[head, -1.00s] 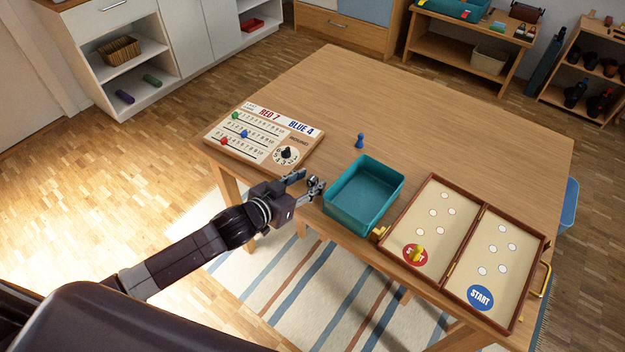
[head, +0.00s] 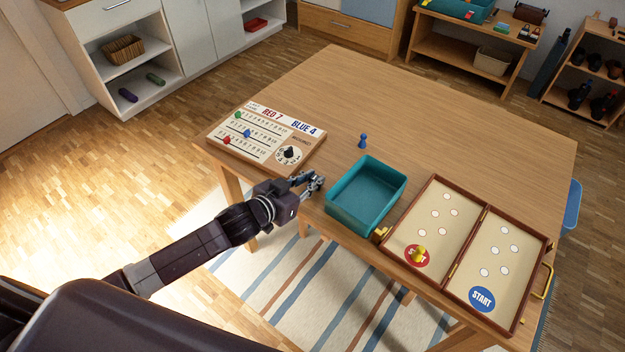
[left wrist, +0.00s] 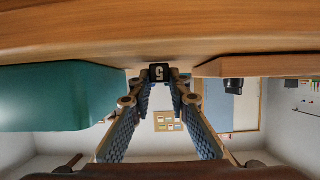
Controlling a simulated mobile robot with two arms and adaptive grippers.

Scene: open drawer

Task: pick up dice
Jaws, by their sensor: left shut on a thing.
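A small black die (left wrist: 159,72) with a white 5 on its face sits between the fingertips in the left wrist view. My left gripper (head: 317,181) is at the table's near edge, between the score board and the teal tray (head: 345,212). It also shows in the left wrist view (left wrist: 159,77), with its two fingers shut on the die. In the head view the die is too small and covered by the fingers to make out. I cannot tell whether the die still touches the table. My right gripper is not in view.
The score board (head: 250,143) lies left of my gripper on the wooden table (head: 440,130). A blue pawn (head: 363,142) stands behind the empty teal tray. An open game case (head: 437,222) with a yellow pawn (head: 419,254) lies at right. The table's back is clear.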

